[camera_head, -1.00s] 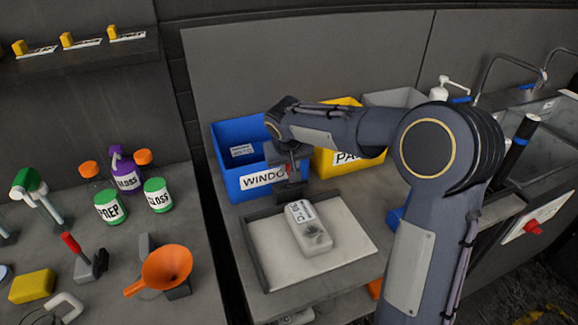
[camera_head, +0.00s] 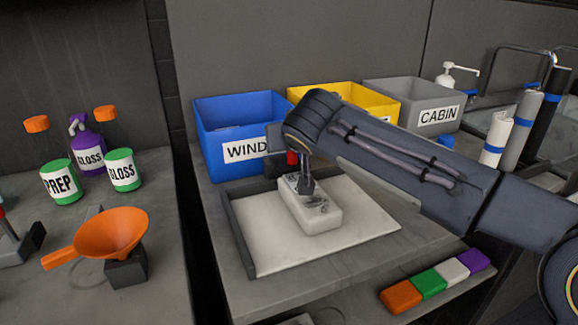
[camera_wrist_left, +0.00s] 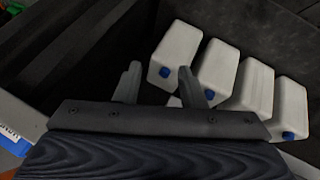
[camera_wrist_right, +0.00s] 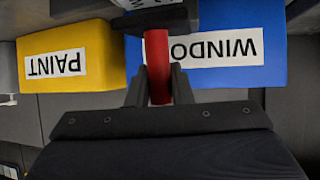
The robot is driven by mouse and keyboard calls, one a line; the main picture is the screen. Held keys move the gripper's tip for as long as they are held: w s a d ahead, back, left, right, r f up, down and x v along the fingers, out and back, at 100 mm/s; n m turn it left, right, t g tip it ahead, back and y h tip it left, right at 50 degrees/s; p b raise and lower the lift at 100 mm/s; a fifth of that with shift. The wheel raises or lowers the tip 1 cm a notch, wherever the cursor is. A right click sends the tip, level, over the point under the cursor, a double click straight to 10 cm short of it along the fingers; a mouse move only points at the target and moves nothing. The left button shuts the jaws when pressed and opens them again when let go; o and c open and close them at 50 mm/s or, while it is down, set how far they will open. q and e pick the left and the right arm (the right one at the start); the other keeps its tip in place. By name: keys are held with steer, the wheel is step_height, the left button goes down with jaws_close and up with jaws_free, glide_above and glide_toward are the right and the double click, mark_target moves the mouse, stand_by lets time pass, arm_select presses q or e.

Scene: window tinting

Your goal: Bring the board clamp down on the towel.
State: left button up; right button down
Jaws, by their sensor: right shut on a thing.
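The white towel block (camera_head: 322,217), with a label and dark marks on top, lies on the pale board (camera_head: 265,236) in the head view. The board clamp stands at the board's back edge; its red handle (camera_wrist_right: 157,66) is upright between my right fingers in the right wrist view. In the head view the red handle (camera_head: 292,157) is partly covered by my arm. A dark foot (camera_head: 306,187) shows over the towel's top and appears to touch it; contact is not certain. My right gripper (camera_wrist_right: 158,88) is shut on the handle. My left gripper (camera_wrist_left: 158,82) is open and empty.
Blue (camera_head: 215,135), yellow (camera_head: 385,108) and grey (camera_head: 400,97) bins stand behind the board. Coloured blocks (camera_head: 428,284) lie at the bench's front right. An orange funnel (camera_head: 110,232) is on the left bench. White jugs (camera_wrist_left: 175,52) show near my left gripper.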

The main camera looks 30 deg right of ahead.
arm_select(q)
step_height(320, 180, down, 5)
steer(key=b, duration=0.3)
arm_select(e)
steer(key=shift+s+f+t, duration=0.3)
steer(key=shift+t, duration=0.3)
arm_select(q)
steer(key=shift+r, duration=0.1)
arm_select(e)
steer(key=c, duration=1.3)
jaws_free()
steer(key=shift+s+r, duration=0.1)
steer(key=p+v, duration=0.1)
steer(key=v, duration=0.6)
steer(key=shift+s+a+r, duration=0.1)
steer(key=shift+s+a, duration=0.05)
steer(key=shift+s, duration=0.1)
arm_select(q)
steer(key=shift+r, duration=0.6)
